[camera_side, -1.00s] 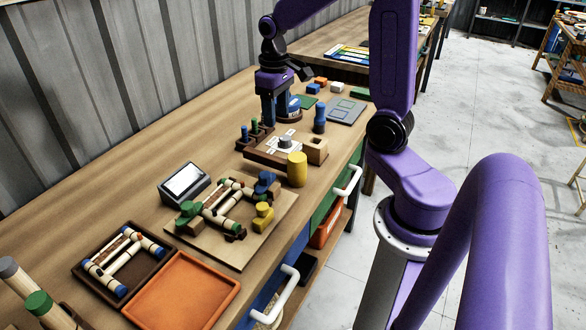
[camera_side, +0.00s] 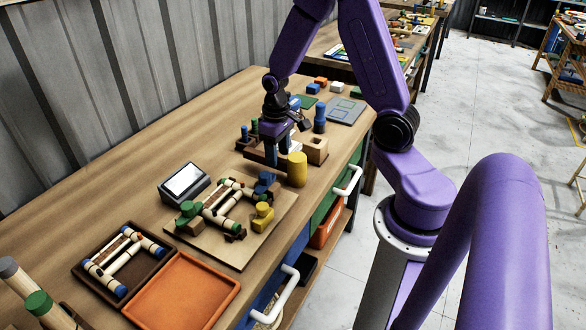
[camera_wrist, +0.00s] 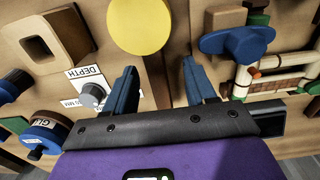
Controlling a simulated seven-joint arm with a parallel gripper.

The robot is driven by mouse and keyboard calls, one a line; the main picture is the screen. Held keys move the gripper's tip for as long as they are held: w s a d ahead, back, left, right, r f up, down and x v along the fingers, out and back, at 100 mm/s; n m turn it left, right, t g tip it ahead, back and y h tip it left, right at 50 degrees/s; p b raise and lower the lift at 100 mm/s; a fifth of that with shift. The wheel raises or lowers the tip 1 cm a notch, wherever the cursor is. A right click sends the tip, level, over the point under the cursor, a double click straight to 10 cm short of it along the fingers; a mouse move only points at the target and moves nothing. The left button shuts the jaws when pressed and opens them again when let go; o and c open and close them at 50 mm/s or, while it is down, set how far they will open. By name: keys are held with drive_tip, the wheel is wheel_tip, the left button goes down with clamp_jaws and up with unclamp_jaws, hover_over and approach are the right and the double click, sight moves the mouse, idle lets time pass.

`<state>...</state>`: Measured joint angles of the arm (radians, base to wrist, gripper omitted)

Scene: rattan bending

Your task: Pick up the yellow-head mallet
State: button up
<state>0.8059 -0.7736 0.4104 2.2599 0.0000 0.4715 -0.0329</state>
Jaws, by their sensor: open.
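The yellow mallet head (camera_side: 297,169) shows as an upright yellow cylinder near the front edge of the bench. The yellow head is apart from the fingers.
The depth block has a grey knob (camera_wrist: 93,95). A hollow wooden block (camera_side: 315,151) and a blue-topped peg (camera_side: 319,118) stand close by. A board with a rattan frame and clamps (camera_side: 240,255), a small screen (camera_side: 184,182) and an orange tray (camera_side: 183,295) lie nearer the camera.

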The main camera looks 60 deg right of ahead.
sight(279, 159)
drive_tip(key=f, duration=0.3)
drive_tip(key=shift+w+d+f, duration=0.1)
drive_tip(key=shift+d, duration=0.2)
drive_tip(key=shift+f, duration=0.65)
clamp_jaws()
